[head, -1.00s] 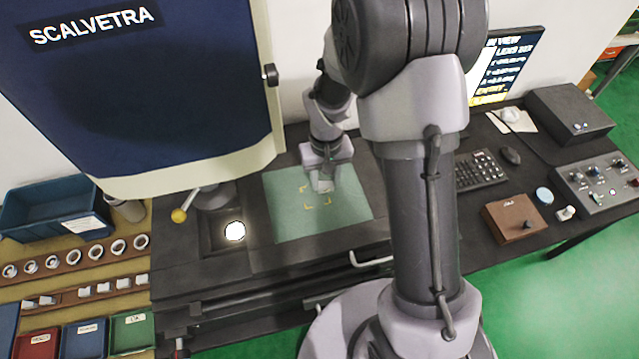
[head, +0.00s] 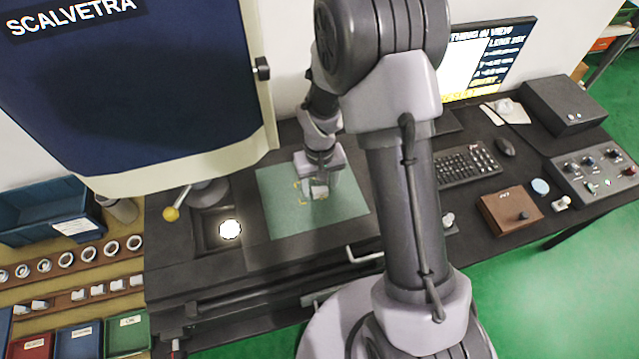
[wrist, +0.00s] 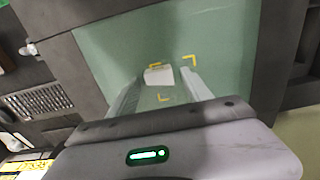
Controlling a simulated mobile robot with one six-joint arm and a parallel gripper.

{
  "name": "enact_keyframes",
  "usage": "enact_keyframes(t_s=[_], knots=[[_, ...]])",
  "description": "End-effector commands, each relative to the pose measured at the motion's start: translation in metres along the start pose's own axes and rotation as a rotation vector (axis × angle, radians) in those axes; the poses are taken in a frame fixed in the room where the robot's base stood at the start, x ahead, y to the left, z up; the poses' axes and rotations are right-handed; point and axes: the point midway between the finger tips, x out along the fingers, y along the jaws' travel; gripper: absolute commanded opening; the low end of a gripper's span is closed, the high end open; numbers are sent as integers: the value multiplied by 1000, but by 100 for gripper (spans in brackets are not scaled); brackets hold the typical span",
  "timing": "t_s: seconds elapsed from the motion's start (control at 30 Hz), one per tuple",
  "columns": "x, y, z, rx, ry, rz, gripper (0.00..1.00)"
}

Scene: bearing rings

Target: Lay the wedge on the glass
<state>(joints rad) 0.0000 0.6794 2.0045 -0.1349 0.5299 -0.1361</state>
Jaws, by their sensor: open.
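The wedge is a small white block (wrist: 158,76) lying on the green glass plate (wrist: 225,40), among the yellow corner marks. In the wrist view it sits between my fingertips, with visible space beside it. My gripper (head: 318,190) is over the middle of the glass (head: 345,209) in the head view, and it also shows in the wrist view (wrist: 161,82). Its jaws are apart. I cannot tell whether a finger touches the wedge.
A bright lit round window (head: 230,230) is left of the glass. A yellow-knobbed lever (head: 171,214) stands beside it, under the large blue housing (head: 130,95). Ring racks (head: 66,260) and bins (head: 80,340) are at left. A keyboard (head: 467,167) and monitor (head: 490,60) are at right.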

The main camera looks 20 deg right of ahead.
Motion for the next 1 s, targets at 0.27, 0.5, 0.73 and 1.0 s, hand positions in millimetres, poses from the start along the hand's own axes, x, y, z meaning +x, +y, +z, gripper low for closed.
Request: enact_keyframes(t_s=[0.27,0.5,0.73,1.0], knots=[[-57,0,-1,0,5,0,58],[-113,0,-1,0,3,0,58],[-176,-4,15,57,78,-22,58],[-309,-28,136,291,367,-178,58]])
